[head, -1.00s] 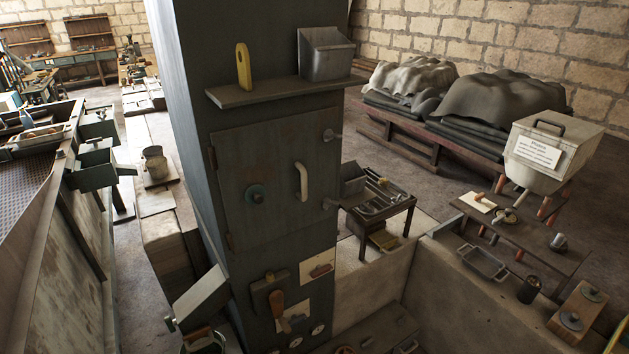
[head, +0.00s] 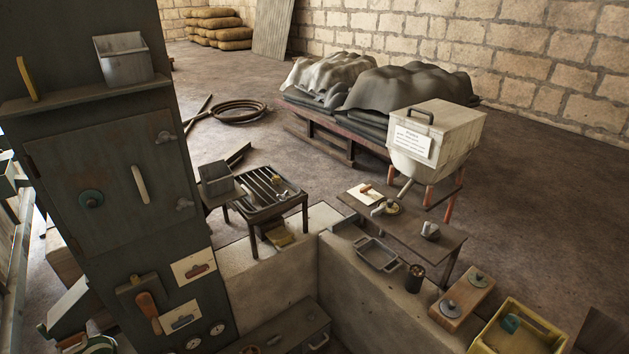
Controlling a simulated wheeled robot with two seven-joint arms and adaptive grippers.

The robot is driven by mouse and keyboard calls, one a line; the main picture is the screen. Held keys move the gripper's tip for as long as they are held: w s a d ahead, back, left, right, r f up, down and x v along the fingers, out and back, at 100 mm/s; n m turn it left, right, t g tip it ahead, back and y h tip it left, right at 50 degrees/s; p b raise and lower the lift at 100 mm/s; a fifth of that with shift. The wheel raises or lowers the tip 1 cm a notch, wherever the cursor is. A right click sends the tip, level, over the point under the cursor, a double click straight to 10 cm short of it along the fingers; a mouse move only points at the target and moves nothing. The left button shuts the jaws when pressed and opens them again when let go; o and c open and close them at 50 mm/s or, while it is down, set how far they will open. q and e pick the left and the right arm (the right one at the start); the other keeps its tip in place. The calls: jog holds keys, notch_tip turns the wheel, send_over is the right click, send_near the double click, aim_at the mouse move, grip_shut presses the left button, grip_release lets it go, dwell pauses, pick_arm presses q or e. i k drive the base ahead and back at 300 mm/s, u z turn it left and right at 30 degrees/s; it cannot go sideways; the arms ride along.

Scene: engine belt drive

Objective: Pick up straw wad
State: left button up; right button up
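I cannot make out a straw wad for certain. A small yellowish item (head: 279,238) lies low under a slatted metal table (head: 262,208), but it is too small to identify. Other small items (head: 392,207) sit on the low wooden bench (head: 440,236), one of them yellowish. Neither of my grippers shows in the head view.
A tall dark cabinet (head: 110,185) with a shelf and handles fills the left. A pale hopper (head: 440,140) on red legs stands over the bench. A yellow crate (head: 540,325) is at the lower right. Covered stacks (head: 400,92) stand behind.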

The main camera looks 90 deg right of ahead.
aim_at(275, 180)
jog(key=k, duration=0.9)
jog(key=z, duration=1.65)
